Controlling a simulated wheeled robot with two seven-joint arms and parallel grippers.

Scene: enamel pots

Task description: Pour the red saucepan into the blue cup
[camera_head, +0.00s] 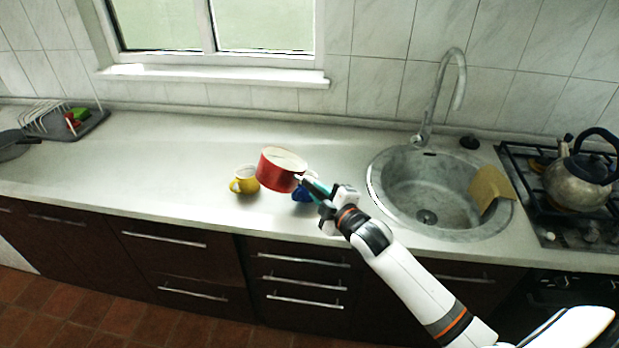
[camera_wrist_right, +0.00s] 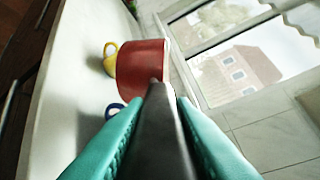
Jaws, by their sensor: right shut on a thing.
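The red saucepan (camera_head: 276,171) is held up above the counter in the head view, its pale rim tilted slightly. My right gripper (camera_head: 311,187) is shut on its handle. In the right wrist view the red saucepan (camera_wrist_right: 142,66) is straight ahead, with its dark handle (camera_wrist_right: 160,125) between the teal fingers. The blue cup (camera_head: 301,194) stands on the counter just right of and below the saucepan, mostly hidden behind the saucepan and gripper. Part of the blue cup (camera_wrist_right: 114,110) shows in the right wrist view. My left gripper is not in view.
A yellow cup (camera_head: 244,180) stands on the counter left of the saucepan. A round sink (camera_head: 377,190) with a faucet (camera_head: 455,90) and a stove with a kettle (camera_head: 577,183) are to the right. A dish rack (camera_head: 93,122) is far left. The counter between is clear.

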